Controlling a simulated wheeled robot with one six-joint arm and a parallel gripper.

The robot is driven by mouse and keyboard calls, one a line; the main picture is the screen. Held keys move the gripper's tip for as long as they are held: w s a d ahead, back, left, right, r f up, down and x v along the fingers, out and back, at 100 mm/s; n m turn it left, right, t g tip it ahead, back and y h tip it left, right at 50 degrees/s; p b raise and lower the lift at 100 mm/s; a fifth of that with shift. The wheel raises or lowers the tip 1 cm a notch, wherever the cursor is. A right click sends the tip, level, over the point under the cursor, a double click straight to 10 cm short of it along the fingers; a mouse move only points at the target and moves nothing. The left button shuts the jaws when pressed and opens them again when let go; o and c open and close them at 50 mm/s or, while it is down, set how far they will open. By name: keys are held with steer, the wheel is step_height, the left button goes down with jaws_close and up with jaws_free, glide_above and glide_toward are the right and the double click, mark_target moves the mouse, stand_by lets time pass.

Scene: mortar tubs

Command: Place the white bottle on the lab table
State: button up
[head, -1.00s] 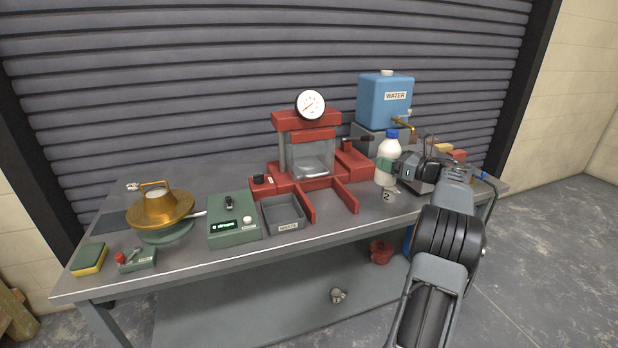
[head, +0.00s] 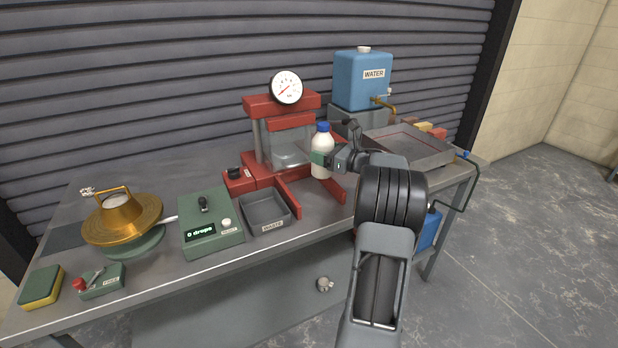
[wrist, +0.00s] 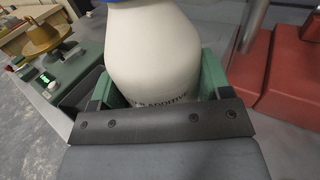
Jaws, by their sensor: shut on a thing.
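The white bottle (head: 322,141) with a blue cap is upright in my gripper (head: 322,160), in front of the red press in the head view. My gripper is shut on its body from the right. In the wrist view the bottle (wrist: 152,50) fills the middle between the green jaw pads, with part of a printed label showing low down. The lab table (head: 165,277) is the long grey bench under it. I cannot tell whether the bottle's base touches anything; the base is hidden in the wrist view.
The red press (head: 257,180) with a gauge stands behind the bottle. A grey waste tray (head: 266,222), a green control box (head: 210,237) and a brass flow table (head: 122,220) stand to the left. A blue water tank (head: 360,85) and a grey tray (head: 415,151) are to the right.

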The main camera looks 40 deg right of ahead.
mark_target(313, 167)
steer(key=a+f, duration=0.2)
steer(key=f, duration=0.1)
steer(key=a+f, duration=0.1)
steer(key=shift+w+a+f, duration=0.25)
steer(key=shift+w, duration=0.15)
steer(key=shift+a+f, duration=0.15)
steer(key=shift+f, duration=0.75)
steer(key=shift+a+f, duration=0.1)
steer(key=shift+f, duration=0.8)
steer(key=shift+f, duration=0.15)
steer(key=o, duration=1.3)
steer(key=shift+r, duration=0.3)
steer(key=b+v, duration=0.1)
steer(key=v, duration=1.1)
steer(key=shift+f, duration=0.15)
